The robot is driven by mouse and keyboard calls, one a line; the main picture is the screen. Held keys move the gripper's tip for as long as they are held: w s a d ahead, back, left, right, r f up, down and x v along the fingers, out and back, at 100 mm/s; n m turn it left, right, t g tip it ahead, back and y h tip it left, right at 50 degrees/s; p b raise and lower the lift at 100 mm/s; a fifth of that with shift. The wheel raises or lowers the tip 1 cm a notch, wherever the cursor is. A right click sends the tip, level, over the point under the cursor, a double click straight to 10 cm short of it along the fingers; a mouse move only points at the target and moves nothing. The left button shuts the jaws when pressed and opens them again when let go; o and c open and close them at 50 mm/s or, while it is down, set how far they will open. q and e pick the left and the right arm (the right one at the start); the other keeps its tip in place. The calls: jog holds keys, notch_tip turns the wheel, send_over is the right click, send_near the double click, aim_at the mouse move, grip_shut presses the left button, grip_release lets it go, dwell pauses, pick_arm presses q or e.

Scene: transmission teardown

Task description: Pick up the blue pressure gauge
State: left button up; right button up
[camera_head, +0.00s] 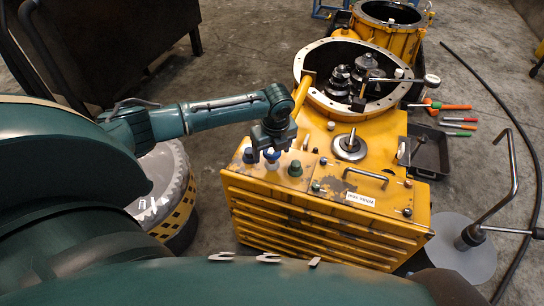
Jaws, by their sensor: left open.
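My right gripper is not in view.
A bar handle (366,174) and a round flange with a stem (350,148) are on the housing top. Behind is the open round casing (312,93) with gears. At right are a black tray (428,158), coloured-handled tools (460,126) and a crank stand (470,238).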

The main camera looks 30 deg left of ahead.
pick_arm(q)
jog(key=shift+a+f, duration=0.1)
jog(key=shift+f, duration=0.7)
jog(key=c, duration=1.2)
jog(key=shift+r, duration=0.1)
